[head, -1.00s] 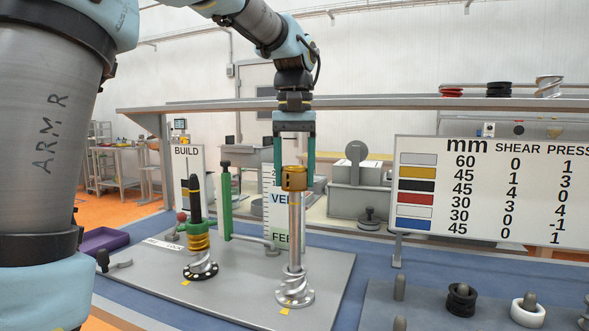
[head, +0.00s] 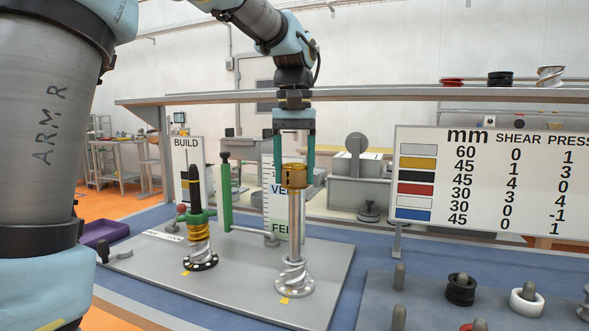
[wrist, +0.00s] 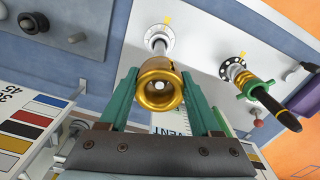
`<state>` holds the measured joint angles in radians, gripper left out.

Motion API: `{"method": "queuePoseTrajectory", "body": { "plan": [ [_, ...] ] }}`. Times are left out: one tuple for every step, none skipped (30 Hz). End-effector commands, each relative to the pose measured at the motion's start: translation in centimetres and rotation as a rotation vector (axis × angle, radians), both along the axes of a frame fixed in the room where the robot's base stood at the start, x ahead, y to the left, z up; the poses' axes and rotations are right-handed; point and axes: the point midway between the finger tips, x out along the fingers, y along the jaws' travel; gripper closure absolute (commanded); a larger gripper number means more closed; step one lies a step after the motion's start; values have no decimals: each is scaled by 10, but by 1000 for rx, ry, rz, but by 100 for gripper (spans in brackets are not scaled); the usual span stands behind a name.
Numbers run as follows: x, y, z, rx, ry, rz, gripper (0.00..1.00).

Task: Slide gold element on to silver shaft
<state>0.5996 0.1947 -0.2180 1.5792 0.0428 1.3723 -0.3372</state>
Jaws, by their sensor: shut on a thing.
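The gold element (head: 294,177) is a short flanged collar at the top of the upright silver shaft (head: 297,225), which rises from a drilled round flange. My gripper (head: 294,170) points down, its green fingers shut on the sides of the gold element. In the wrist view the gold element (wrist: 160,88) sits between the fingertips (wrist: 158,95). A pale round tip shows inside its bore, so the element appears to be around the top of the shaft. The shaft below it is bare down to the spiral silver piece at its base.
A second black shaft (head: 194,185) with green and gold pieces stands on the same grey plate (head: 240,265), left. A green post (head: 226,195) and white scale board (head: 268,205) stand close behind. Black (head: 461,290) and white (head: 527,299) rings sit at right, before the chart board (head: 490,180).

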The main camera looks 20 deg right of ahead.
Motion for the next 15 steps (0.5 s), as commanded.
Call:
{"method": "queuePoseTrajectory", "body": {
  "plan": [
    [0,0,-4,0,0,0,100],
    [0,0,-6,0,0,0,100],
    [0,0,-7,0,0,0,100],
    [0,0,-9,0,1,0,100],
    [0,0,-10,0,1,0,100],
    [0,0,-12,0,1,0,100],
    [0,0,-14,0,1,0,100],
    [0,0,-15,0,0,0,100],
    [0,0,-17,0,0,0,100],
    [0,0,-18,0,0,0,100],
    [0,0,-20,0,0,0,100],
    [0,0,-22,0,-1,0,100],
    [0,0,-23,0,-1,0,100],
    [0,0,-24,0,-1,0,100],
    [0,0,-26,0,-1,0,100]
  ]
}}
